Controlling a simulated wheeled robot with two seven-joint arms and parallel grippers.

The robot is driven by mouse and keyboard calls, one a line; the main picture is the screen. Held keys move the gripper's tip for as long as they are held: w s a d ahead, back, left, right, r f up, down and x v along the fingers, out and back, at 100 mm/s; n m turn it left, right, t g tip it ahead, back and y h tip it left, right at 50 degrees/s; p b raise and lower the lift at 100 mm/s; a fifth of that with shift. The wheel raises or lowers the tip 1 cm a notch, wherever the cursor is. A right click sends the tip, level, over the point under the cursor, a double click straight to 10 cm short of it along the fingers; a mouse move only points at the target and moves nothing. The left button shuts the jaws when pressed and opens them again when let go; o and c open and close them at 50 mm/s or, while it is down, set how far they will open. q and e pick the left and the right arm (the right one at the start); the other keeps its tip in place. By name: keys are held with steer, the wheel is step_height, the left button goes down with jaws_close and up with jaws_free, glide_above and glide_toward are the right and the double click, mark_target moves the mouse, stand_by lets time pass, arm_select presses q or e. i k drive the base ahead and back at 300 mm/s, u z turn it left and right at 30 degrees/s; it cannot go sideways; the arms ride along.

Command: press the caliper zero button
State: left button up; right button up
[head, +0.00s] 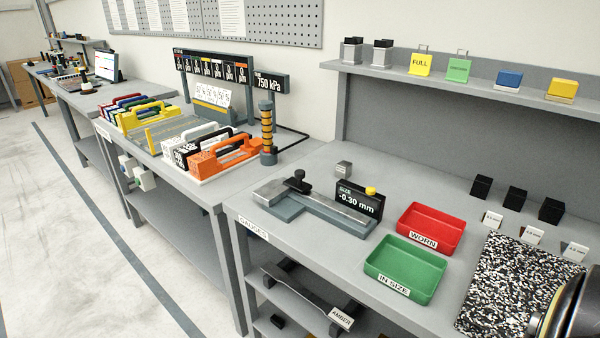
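The caliper (318,208) lies on the grey bench in the middle of the head view, a flat metal bar on a grey base with a dark clamp knob (298,182) at its left end. Its black display (356,203) stands upright behind the bar and reads "SIZE -0.30 mm". A yellow button (370,190) sits on top of the display, with nothing touching it. Neither of my grippers is in view. A dark rounded part with a gold band cuts into the lower right corner, and I cannot tell what it is.
A red WORN tray (404,224) and a green IN SIZE tray (374,270) stand right of the caliper. A small grey block (344,168) sits behind it. Several black blocks and a speckled mat (492,281) lie farther right. A shelf (420,78) overhangs the back.

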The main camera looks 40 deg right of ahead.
mark_target(370, 190)
steer(key=z, duration=1.3)
